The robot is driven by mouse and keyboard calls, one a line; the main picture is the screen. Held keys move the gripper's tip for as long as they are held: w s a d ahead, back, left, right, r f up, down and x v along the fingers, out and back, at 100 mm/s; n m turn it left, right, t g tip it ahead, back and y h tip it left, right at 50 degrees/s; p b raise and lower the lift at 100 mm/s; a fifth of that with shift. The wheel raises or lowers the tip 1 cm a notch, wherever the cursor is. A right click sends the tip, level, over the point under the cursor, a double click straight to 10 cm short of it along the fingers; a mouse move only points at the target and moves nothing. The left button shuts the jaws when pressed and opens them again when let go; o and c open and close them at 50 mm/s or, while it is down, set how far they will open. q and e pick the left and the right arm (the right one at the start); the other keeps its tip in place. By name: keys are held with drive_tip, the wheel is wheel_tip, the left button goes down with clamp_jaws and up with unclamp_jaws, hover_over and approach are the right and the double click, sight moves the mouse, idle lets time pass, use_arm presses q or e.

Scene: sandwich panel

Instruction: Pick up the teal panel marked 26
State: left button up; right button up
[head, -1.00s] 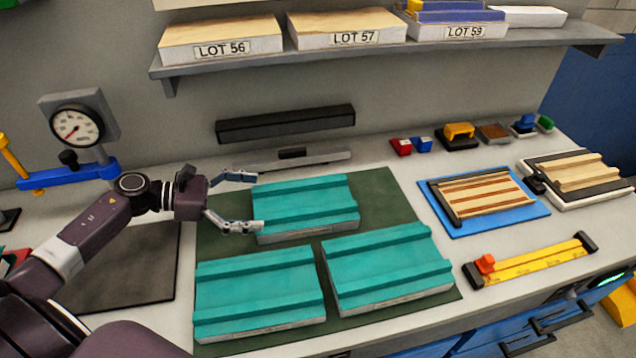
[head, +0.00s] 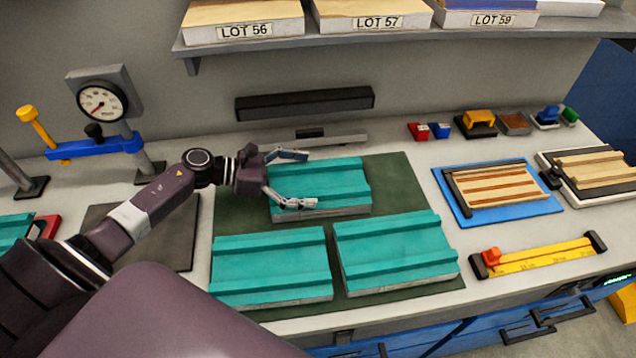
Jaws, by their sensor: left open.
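Three teal ribbed panels with pale edges lie flat on a dark green mat (head: 405,185): a back panel (head: 335,178), a front left panel (head: 270,265) and a front right panel (head: 395,250). I cannot read the number 26 on any of them. My left gripper (head: 308,180) is open and empty at the left part of the back panel. One finger is by its far edge, the other over its near left part; I cannot tell if they touch it. My right gripper is not in view.
A blue board with a slatted wooden piece (head: 490,187) and a yellow ruler fixture (head: 540,258) are to the right. A dial gauge (head: 102,102) stands at the back left. A grey bar (head: 330,140) lies behind the mat. A shelf (head: 400,40) with labelled lots overhangs the back.

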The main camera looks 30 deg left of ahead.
use_arm(q)
drive_tip(key=c, duration=1.4)
drive_tip(key=shift+c, duration=0.3)
drive_tip(key=shift+r, duration=0.15)
